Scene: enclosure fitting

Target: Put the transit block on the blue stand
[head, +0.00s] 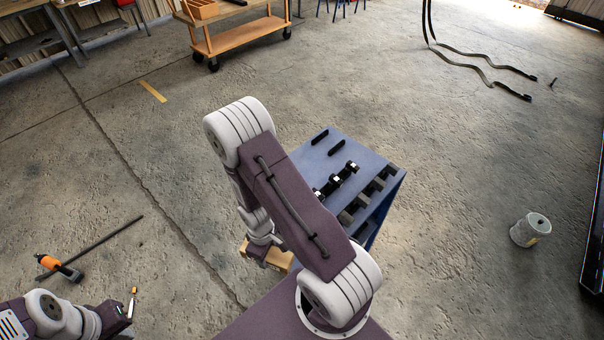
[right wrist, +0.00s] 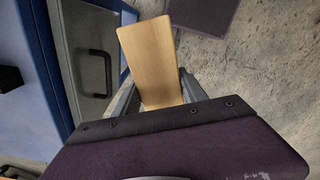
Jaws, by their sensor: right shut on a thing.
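The transit block looks like a plain wooden block (head: 276,259). My right gripper (head: 259,252) is shut on it, low beside the left side of the blue stand and below its top. In the right wrist view the block (right wrist: 150,62) stands out between the two gripper fingers (right wrist: 158,95). The blue stand (head: 372,159) is partly hidden behind my right arm; its top carries several black parts.
A grey drawer front with a black handle (right wrist: 98,72) is close to the block in the right wrist view. An orange-handled tool (head: 58,266) and a rod lie at left. A wooden cart (head: 240,37) is at the back.

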